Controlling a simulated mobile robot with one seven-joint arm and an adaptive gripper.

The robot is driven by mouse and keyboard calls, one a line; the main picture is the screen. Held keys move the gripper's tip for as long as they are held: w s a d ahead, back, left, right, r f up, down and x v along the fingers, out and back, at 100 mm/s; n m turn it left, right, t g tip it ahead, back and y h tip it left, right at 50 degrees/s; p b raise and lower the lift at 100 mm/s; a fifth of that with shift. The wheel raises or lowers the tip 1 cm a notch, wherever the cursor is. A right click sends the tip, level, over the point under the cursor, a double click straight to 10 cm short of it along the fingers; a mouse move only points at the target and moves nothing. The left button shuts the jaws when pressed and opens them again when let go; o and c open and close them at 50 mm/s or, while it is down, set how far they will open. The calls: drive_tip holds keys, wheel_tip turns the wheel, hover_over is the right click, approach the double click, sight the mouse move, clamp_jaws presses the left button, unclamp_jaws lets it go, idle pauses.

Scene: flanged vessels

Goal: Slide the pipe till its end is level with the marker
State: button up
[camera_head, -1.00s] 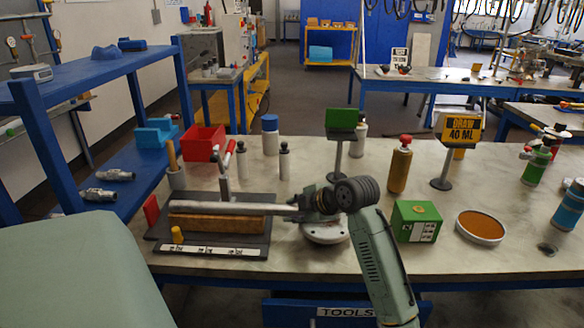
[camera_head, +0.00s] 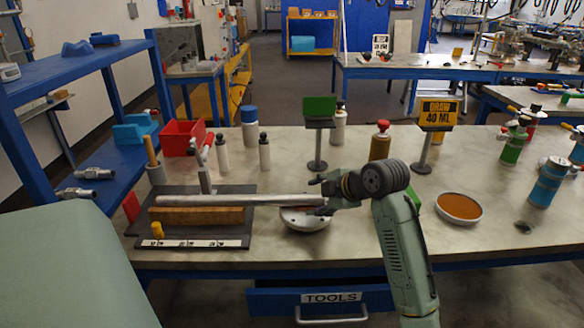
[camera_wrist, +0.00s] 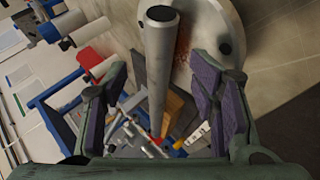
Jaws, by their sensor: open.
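The grey pipe (camera_head: 270,201) lies along a wooden block (camera_head: 195,216) on a dark base plate (camera_head: 246,190), its right end jutting out over a round pale disc (camera_head: 305,220). A yellow peg (camera_head: 157,230) and a white scale strip (camera_head: 195,243) sit in front of the block; a red plate (camera_head: 131,207) stands at its left. I cannot tell which is the marker. My gripper (camera_head: 322,195) is open at the pipe's right end. In the wrist view, the pipe (camera_wrist: 160,50) shows between my gripper's parted fingers (camera_wrist: 158,95), with gaps on both sides.
A red-handled clamp (camera_head: 204,170) stands behind the pipe. Farther back are a red bin (camera_head: 183,138), bottles (camera_head: 264,152) and a green sign on a stand (camera_head: 319,108). A dish of orange material (camera_head: 459,208) sits right of my arm. The table's front edge is close.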

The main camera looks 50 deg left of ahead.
drive_tip(key=s+r+n+g, duration=0.1)
drive_tip(key=s+r, duration=0.4)
drive_tip(key=s, duration=0.1)
drive_tip(key=shift+d+g, duration=0.3)
drive_tip(key=shift+d, duration=0.1)
drive_tip(key=shift+s+r, duration=0.1)
